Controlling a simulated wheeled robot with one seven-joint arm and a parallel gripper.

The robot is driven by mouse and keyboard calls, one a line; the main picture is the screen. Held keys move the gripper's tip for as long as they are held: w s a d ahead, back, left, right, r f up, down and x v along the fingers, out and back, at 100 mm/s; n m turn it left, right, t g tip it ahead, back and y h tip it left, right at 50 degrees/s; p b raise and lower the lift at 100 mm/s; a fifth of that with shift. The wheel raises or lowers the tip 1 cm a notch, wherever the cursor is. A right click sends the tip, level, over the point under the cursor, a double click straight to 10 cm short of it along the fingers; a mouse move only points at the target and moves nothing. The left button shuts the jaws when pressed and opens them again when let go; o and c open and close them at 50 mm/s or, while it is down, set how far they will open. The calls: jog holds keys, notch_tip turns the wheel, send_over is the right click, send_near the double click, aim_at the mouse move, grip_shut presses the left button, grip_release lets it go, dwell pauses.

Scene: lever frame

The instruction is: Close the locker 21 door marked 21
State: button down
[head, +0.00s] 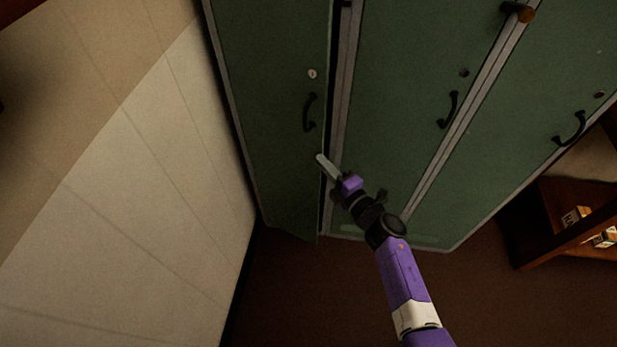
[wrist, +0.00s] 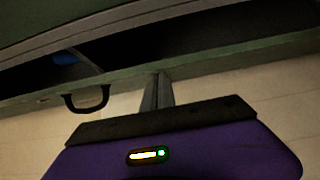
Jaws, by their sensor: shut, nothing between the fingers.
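The leftmost green locker door (head: 270,125) stands slightly ajar, its free right edge out from the frame. It has a black handle (head: 309,112) and a round lock; no number 21 is readable. My gripper (head: 321,158) is shut and empty, its fingertips at the door's free edge, below the handle. In the wrist view, the shut fingers (wrist: 157,92) reach up to the door's edge (wrist: 215,68), and the handle (wrist: 88,99) is to their left. I cannot tell whether they touch the door. A dark gap shows between door and frame, with a blue item (wrist: 66,58) inside.
Two more green locker doors, the middle one (head: 400,120) and the right one (head: 530,130), look closed. A pale wall (head: 130,190) stands close on the left. A wooden shelf (head: 565,225) with small boxes is at the right. The brown floor in front is clear.

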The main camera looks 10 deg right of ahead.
jog(key=shift+w+d+b, duration=0.4)
jog(key=shift+w+d, duration=0.35)
jog(key=shift+w, duration=0.25)
jog(key=shift+w+d+b, duration=0.35)
jog(key=shift+w+d, duration=0.45)
jog(key=shift+w, duration=0.2)
jog(key=shift+w+d+b, duration=0.4)
jog(key=shift+w+d, duration=0.35)
jog(key=shift+w, duration=0.25)
jog(key=shift+a, duration=0.1)
